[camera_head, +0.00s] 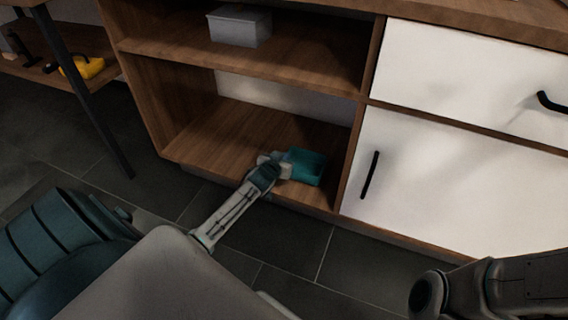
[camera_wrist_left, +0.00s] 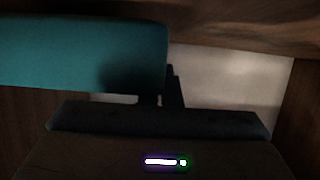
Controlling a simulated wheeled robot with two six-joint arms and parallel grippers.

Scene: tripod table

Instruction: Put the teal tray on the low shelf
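The teal tray (camera_head: 307,165) is at the right end of the low shelf (camera_head: 215,145), close to the upright divider. My left gripper (camera_head: 284,166) reaches into the shelf bay and meets the tray's left side. In the left wrist view the tray (camera_wrist_left: 80,55) fills the upper left, and the dark fingers (camera_wrist_left: 162,92) are close together at its edge, seemingly with its wall between them. The contact itself is dark and partly hidden. I cannot tell whether the tray's underside touches the shelf. My right gripper is out of view.
A grey box (camera_head: 239,26) stands on the shelf above. White cabinet fronts (camera_head: 455,185) with black handles are to the right. A side table with a dark leg (camera_head: 88,95) and a yellow object (camera_head: 82,67) is at the left. The low shelf's left part is clear.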

